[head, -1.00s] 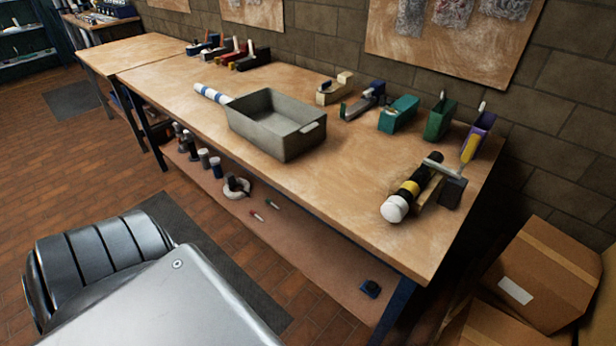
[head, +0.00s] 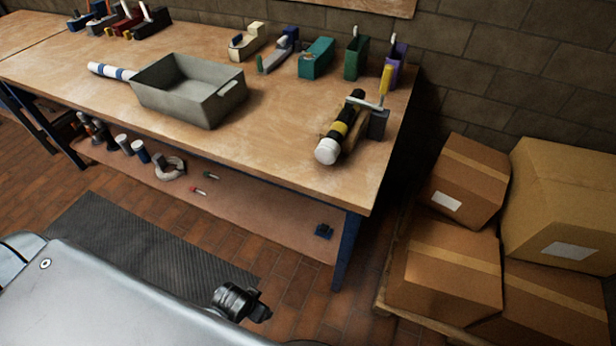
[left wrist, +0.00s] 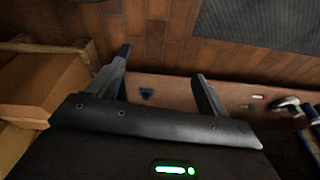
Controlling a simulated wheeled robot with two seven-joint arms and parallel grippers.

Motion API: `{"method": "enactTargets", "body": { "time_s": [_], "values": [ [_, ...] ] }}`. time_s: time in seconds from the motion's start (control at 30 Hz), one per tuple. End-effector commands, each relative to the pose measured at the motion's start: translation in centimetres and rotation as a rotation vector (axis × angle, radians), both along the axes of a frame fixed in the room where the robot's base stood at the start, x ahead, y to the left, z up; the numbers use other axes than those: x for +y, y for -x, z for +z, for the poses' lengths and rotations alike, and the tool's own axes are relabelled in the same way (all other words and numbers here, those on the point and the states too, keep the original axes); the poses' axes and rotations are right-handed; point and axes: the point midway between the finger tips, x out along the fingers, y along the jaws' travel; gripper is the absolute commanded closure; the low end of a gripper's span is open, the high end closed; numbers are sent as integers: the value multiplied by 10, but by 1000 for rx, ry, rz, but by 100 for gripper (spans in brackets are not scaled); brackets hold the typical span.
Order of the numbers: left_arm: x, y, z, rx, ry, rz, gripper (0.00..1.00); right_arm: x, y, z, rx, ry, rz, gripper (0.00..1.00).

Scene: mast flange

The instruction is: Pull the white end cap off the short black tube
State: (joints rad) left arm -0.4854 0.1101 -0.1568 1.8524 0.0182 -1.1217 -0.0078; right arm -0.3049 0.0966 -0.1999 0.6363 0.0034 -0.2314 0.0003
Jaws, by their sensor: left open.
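The short black tube (head: 345,130) with yellow bands lies on the right end of the workbench in the head view. The white end cap (head: 327,151) sits on its near end, facing the bench's front edge. The tube rests on a wooden support beside a dark grey clamp block (head: 378,124) with a metal bar and a yellow handle (head: 385,80). My left gripper (left wrist: 162,63) is open and empty in the left wrist view, with floor and the lower shelf behind its fingers. The tube and cap do not show there. My right gripper is not in view.
A grey tray (head: 190,95) stands left of the tube, beside a blue-and-white tube (head: 110,71). Several tools and holders line the back. Cardboard boxes (head: 445,270) are stacked on a pallet at the right. The bench top between tray and tube is clear.

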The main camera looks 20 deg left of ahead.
Motion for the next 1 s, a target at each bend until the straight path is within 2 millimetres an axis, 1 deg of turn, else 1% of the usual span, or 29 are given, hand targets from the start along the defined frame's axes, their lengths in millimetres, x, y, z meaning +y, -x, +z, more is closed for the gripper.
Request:
{"method": "enactTargets", "body": {
  "time_s": [0.03, 0.1, 0.17, 0.2, 0.23, 0.3, 0.33, 0.4, 0.47, 0.67, 0.7, 0.8, 0.9, 1.0],
  "values": [
    [-1, -5, 24, -17, 2, 1, 22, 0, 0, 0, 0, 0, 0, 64],
    [-2, -8, 53, -34, 6, 2, 22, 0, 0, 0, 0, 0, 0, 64],
    [-4, -12, 77, -54, 11, 3, 22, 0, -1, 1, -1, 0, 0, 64],
    [-5, -16, 94, -74, 16, 4, 22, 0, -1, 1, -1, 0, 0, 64],
    [-7, -19, 106, -94, 21, 4, 22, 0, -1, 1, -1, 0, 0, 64],
    [-12, -31, 133, -157, 38, 3, 22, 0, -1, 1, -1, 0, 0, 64],
    [-15, -38, 143, -192, 49, 5, 22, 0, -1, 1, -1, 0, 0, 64],
    [-21, -60, 163, -286, 69, 3, 22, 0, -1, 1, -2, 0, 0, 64],
    [-28, -80, 178, -376, 87, 5, 22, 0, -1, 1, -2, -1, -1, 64],
    [-50, -157, 225, -717, 148, 23, 22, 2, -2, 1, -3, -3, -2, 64],
    [-54, -172, 235, -790, 157, 28, 22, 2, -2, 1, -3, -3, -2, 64],
    [-64, -207, 262, -970, 172, 40, 22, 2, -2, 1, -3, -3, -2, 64],
    [-71, -233, 289, -1134, 178, 53, 22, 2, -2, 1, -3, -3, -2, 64],
    [-75, -248, 308, -1249, 176, 65, 22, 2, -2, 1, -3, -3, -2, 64]
  ]
}}
